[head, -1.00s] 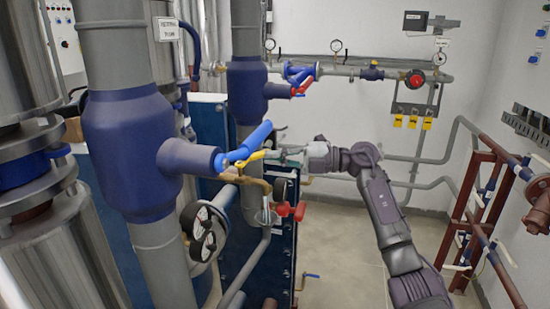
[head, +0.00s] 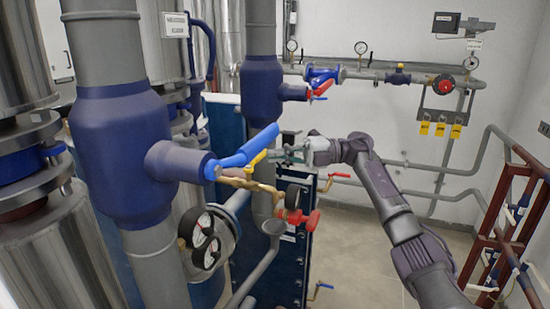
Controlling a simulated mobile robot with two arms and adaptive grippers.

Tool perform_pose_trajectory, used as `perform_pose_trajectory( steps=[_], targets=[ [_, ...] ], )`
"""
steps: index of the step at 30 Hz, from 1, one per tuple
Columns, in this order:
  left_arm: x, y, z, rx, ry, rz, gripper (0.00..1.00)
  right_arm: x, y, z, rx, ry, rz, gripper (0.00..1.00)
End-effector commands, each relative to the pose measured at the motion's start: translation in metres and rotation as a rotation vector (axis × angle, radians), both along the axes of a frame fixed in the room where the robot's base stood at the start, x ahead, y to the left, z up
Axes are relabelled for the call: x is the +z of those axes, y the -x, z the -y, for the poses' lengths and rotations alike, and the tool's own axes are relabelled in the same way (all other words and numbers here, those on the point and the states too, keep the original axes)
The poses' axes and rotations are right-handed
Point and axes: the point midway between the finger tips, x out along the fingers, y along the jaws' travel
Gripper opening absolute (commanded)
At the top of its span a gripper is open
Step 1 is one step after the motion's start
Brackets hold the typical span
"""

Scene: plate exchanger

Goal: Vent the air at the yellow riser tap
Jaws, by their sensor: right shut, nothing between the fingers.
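The yellow tap handle (head: 257,160) sits on a brass fitting (head: 248,183) beside the near grey riser (head: 157,262) with its dark blue sleeve. It slants up to the right. My left gripper is not in view.
Two more gauges (head: 205,238) hang lower left. A second riser (head: 262,95) stands behind. Open floor (head: 365,255) lies to the right.

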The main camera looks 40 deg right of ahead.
Motion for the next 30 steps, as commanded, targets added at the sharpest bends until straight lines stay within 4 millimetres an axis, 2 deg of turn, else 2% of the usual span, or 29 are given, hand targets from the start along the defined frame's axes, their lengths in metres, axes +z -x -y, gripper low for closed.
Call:
perform_pose_trajectory(
  steps=[6, 20, 30],
  targets=[
    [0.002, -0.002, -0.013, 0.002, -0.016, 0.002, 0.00, 0.001, -0.007, -0.001, 0.000, 0.000, 0.001, 0.00],
    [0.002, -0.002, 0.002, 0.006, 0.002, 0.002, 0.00, 0.000, -0.009, -0.001, 0.000, 0.000, 0.001, 0.00],
    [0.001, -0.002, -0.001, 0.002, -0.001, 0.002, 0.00, 0.000, -0.007, -0.001, 0.002, 0.001, 0.000, 0.00]
  ],
)
